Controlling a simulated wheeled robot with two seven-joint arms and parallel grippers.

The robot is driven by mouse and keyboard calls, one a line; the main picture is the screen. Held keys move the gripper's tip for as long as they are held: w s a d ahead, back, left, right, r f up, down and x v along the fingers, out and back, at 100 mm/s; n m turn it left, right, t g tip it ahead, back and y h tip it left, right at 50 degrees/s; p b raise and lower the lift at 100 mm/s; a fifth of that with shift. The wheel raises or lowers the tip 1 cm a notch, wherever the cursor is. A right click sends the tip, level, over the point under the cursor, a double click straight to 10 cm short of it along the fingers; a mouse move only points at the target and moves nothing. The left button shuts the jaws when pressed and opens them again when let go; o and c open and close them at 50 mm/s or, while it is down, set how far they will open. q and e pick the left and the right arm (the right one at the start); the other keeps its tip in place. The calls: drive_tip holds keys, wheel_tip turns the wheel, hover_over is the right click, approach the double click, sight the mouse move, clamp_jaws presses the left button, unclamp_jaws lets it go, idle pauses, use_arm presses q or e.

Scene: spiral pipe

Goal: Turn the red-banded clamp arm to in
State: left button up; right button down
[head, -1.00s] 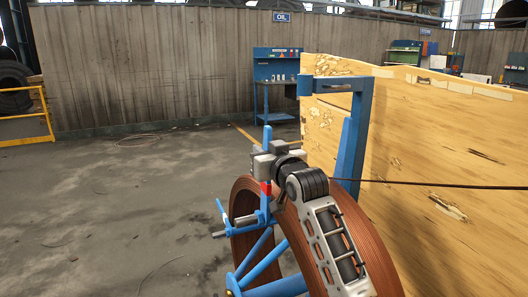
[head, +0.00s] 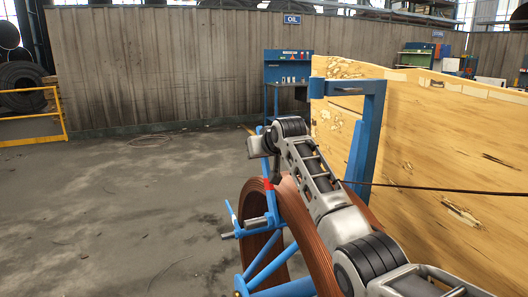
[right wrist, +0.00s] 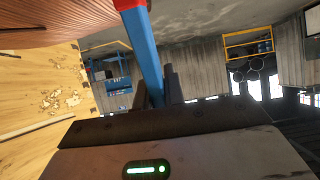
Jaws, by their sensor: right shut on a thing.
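The red-banded clamp arm is a blue bar (head: 264,163) with a red band (head: 268,184). It rises beside the left rim of the coil of brown pipe (head: 322,240), its upper end leaning a little left. My right gripper (right wrist: 157,92) is shut on this blue bar, which runs between its two fingers in the right wrist view (right wrist: 143,50). The red band shows at that view's top edge (right wrist: 128,4). In the head view, my right gripper and forearm cross over the coil and hide part of the bar. My left gripper is not in view.
The blue spoked reel frame (head: 262,263) carries the coil. A blue post (head: 367,140) and a wooden panel (head: 430,160) stand close on the right. A dark line (head: 440,186) runs from the coil to the right. The floor (head: 120,220) on the left is open.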

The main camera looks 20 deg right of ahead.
drive_tip(key=shift+w+f+g, duration=0.35)
drive_tip(key=shift+w+g, duration=0.05)
drive_tip(key=shift+w, duration=0.05)
drive_tip(key=c, duration=1.5)
unclamp_jaws()
drive_tip(key=shift+s+r, duration=0.35)
drive_tip(key=shift+s, duration=0.2)
use_arm(q)
drive_tip(key=b, duration=0.1)
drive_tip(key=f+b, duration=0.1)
drive_tip(key=b, duration=0.1)
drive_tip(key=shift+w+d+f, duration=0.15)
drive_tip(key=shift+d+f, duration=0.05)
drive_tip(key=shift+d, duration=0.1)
use_arm(e)
drive_tip(key=v, duration=1.4)
drive_tip(key=shift+s+r, duration=0.15)
drive_tip(key=shift+s, duration=0.15)
